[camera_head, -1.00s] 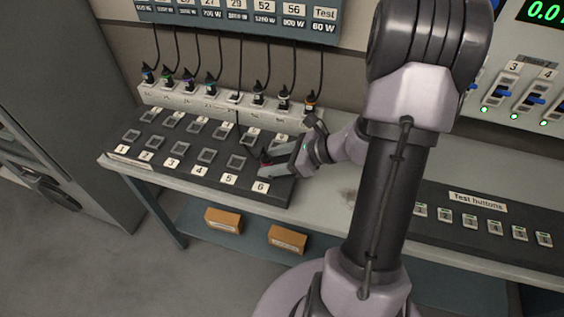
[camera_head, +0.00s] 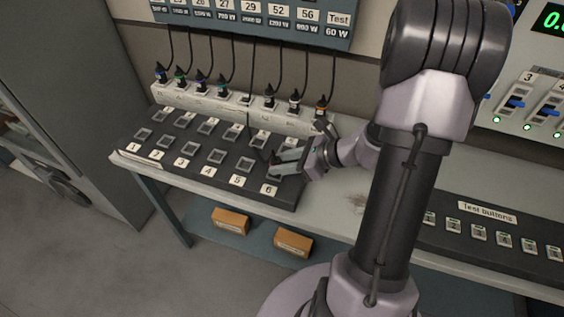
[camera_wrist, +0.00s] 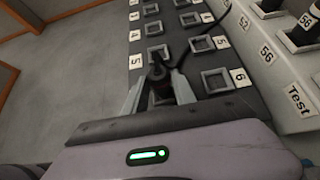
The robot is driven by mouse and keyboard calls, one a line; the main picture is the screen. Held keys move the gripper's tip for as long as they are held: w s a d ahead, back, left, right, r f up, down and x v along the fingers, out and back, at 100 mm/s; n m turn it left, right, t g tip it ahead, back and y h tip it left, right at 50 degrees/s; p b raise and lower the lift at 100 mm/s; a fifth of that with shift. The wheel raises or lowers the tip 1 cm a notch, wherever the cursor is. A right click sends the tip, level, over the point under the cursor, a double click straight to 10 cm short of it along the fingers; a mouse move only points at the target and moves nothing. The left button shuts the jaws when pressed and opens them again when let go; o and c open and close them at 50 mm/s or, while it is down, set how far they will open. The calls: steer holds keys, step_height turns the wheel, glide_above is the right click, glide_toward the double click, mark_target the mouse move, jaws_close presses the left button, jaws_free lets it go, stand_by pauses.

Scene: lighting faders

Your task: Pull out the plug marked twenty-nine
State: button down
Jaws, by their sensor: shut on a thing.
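My gripper (camera_head: 276,160) is shut on a dark plug (camera_wrist: 158,82), which stands between its two grey fingers in the wrist view. A black cable (camera_wrist: 192,56) runs from the plug. In the head view the cable hanging below the 29 label (camera_head: 251,11) runs past the white outlet strip (camera_head: 170,95) towards my gripper. The strip's place in line with that label (camera_head: 243,101) looks empty. The plug is over the black socket board (camera_head: 130,158), near the sockets marked 5 and 6. Any marking on the plug is too small to read.
Several other plugs, such as the one under 52 (camera_head: 269,97), stand in the strip with cables running up. An orange-banded plug (camera_head: 322,108) is close behind my wrist. A test-button panel (camera_head: 490,235) lies to the right. Two brown boxes (camera_head: 230,221) sit on the shelf below.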

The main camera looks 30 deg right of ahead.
steer(key=shift+r+p, duration=1.6)
steer(key=shift+r, duration=0.55)
